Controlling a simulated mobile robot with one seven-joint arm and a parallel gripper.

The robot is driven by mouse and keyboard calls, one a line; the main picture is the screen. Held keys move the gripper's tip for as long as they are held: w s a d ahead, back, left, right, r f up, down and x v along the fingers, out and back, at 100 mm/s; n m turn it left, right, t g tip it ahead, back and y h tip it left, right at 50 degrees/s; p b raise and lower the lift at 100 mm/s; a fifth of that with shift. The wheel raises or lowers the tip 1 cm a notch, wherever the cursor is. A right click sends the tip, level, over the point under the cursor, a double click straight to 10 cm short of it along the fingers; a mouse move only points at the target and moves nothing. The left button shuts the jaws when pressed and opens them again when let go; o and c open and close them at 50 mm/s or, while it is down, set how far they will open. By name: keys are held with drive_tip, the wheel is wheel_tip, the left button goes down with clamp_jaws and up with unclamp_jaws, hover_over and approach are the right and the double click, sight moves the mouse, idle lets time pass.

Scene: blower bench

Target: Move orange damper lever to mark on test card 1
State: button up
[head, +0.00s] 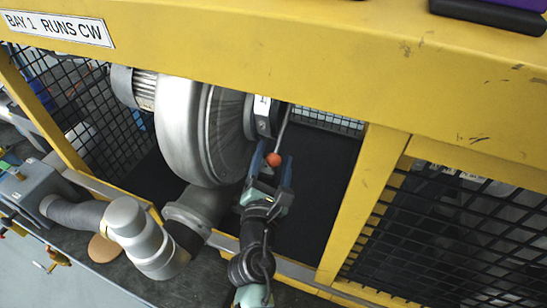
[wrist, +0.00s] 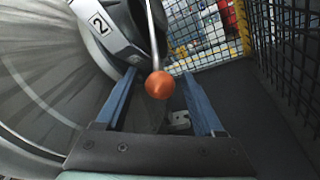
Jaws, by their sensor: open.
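The orange damper lever knob (head: 273,159) sits at the lower end of a thin metal rod beside the blower. My gripper (head: 272,160) is open, with its fingers on either side of the knob in the head view. In the wrist view the orange knob (wrist: 159,85) lies between the tips of my two blue fingers (wrist: 160,90), and no contact is visible. The rod runs up from the knob past a grey collar with a "2" label (wrist: 101,23). The test card and its mark cannot be made out in either view.
The grey blower housing (head: 201,130) stands close to the left of my gripper. A yellow guard frame (head: 300,55) crosses above, with a post (head: 358,200) at right. Black mesh (wrist: 282,40) stands at the right. A label reads "BAY 1 RUNS CW" (head: 58,29).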

clamp_jaws()
idle(1.3)
